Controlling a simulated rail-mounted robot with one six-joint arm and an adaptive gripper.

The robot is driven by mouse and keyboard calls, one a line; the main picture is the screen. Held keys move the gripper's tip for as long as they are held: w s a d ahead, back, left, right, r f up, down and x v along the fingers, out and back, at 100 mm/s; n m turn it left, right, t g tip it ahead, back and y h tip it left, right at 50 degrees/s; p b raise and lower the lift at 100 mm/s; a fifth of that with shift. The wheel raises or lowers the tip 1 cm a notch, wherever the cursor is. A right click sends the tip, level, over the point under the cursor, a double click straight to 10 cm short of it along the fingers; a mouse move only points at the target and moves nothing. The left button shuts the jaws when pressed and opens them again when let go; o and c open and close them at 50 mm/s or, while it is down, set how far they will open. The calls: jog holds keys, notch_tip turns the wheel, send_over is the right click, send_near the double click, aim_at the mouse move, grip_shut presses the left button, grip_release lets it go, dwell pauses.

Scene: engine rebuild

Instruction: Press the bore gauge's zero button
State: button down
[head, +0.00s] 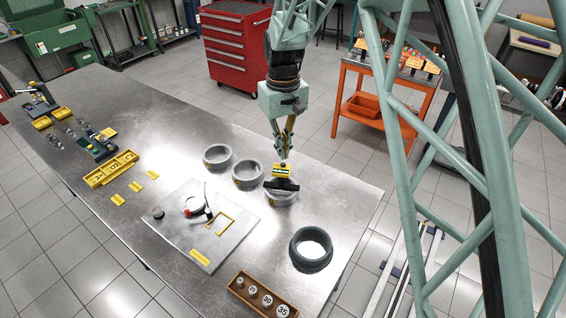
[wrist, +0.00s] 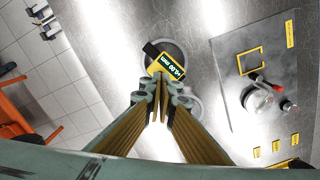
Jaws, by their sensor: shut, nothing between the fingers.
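The bore gauge (head: 282,173) has a yellow body with a dark display and a black crosspiece. It stands on a grey ring on the metal bench. In the wrist view the gauge (wrist: 167,66) lies just beyond my fingertips, its display facing me with bright characters. My gripper (head: 285,152) points down and is shut and empty, its tips close above the top of the gauge. The gripper (wrist: 160,102) also shows in the wrist view. I cannot tell whether the tips touch the gauge. The zero button is too small to make out.
Grey rings (head: 217,157) stand in a row on the bench, and a darker ring (head: 311,249) stands at the front right. A wooden block (head: 237,291) with numbered pieces sits at the front edge. Yellow bins (head: 110,170) are left.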

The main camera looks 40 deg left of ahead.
jog(key=shift+r+p, duration=0.3)
jog(key=shift+r, duration=0.6)
dwell(0.5)
